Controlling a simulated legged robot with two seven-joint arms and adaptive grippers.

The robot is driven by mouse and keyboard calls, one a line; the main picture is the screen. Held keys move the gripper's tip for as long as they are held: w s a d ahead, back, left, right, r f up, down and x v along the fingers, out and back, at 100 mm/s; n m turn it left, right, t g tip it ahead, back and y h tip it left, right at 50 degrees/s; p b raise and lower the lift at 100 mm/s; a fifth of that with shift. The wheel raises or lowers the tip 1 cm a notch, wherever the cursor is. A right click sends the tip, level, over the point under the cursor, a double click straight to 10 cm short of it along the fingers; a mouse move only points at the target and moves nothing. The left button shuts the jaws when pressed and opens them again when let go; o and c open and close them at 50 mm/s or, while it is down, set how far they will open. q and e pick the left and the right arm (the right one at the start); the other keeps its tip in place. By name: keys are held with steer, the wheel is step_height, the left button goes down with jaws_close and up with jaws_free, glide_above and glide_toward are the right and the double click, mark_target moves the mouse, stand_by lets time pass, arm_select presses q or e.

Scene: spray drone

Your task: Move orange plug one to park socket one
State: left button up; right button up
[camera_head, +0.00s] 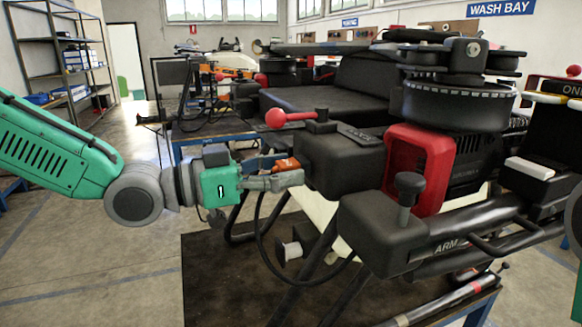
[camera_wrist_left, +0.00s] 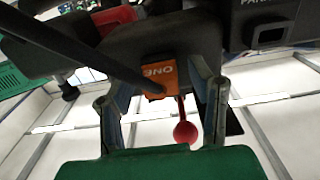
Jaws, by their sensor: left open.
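The orange plug (camera_head: 287,163) sits at the near left face of a black housing (camera_head: 341,157) on the drone. In the left wrist view the orange plug (camera_wrist_left: 160,75) shows the word ONE, with a dark cable running off to the upper left. My left gripper (camera_head: 286,174) is open with its fingers on either side of the plug; the wrist view shows the fingers apart (camera_wrist_left: 158,96). I cannot tell whether they touch it.
A lever with a red ball (camera_head: 276,118) stands just above my left gripper. The drone's red frame (camera_head: 418,168) and black arm (camera_head: 455,232) fill the right side. A dark cable (camera_head: 262,235) loops below the gripper. The floor at the left is open.

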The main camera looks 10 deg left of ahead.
mark_target(278, 170)
arm_select(q)
jaws_close()
steer(key=shift+p+v, duration=1.7)
steer(key=shift+v, duration=1.3)
